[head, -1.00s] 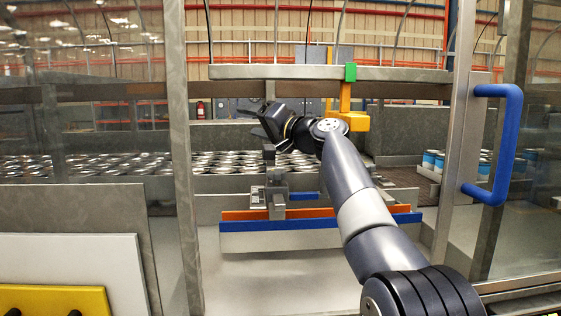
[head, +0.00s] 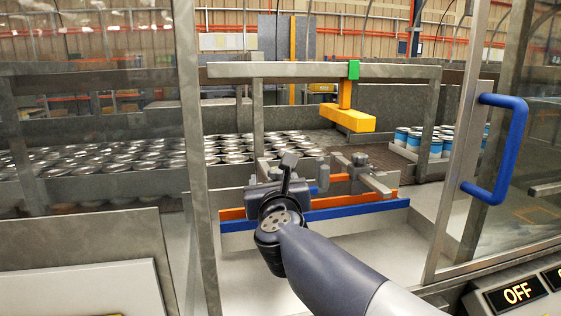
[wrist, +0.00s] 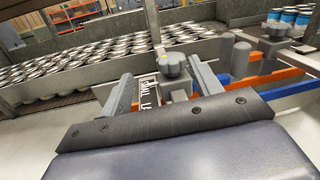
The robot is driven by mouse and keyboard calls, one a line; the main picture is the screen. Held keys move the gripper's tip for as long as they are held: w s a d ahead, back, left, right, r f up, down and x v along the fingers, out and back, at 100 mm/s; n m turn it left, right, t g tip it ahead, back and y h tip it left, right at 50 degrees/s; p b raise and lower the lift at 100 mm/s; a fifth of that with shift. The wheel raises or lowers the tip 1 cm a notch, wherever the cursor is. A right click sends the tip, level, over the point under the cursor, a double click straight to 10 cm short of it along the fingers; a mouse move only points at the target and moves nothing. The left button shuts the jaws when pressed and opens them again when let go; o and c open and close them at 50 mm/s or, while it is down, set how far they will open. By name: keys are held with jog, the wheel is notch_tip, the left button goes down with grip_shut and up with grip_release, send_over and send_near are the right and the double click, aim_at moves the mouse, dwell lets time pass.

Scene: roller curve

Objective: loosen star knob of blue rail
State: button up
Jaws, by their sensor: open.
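The blue rail (head: 350,210) runs below the orange rail (head: 232,214) at the front of the conveyor; its right part shows in the wrist view (wrist: 297,88). A dark grey star knob (wrist: 173,65) with a yellow mark on top stands upright ahead of my gripper. It appears between the two fingers; whether they are level with it I cannot tell. A second star knob (wrist: 277,29) stands on a bracket further right. It also shows in the head view (head: 361,159). My gripper (head: 288,168) is open and empty, and hides the first knob in the head view.
Many silver cans (head: 110,155) fill the conveyor behind. Blue-and-white cans (head: 415,142) stand at the right. A yellow block (head: 347,117) hangs from the crossbar (head: 290,71). A grey post (wrist: 241,58) stands close right of the first knob. A blue-handled door (head: 497,150) frames the right side.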

aim_at(277, 169)
jog(key=w, duration=0.3)
jog(key=w+m+h+p, duration=0.1)
jog(key=w, duration=0.2)
jog(key=w+f+m, duration=0.1)
jog(key=w, duration=0.2)
jog(key=shift+w+d, duration=0.1)
jog(key=shift+d, duration=0.1)
jog(key=shift+c, duration=0.2)
jog(key=c, duration=0.9)
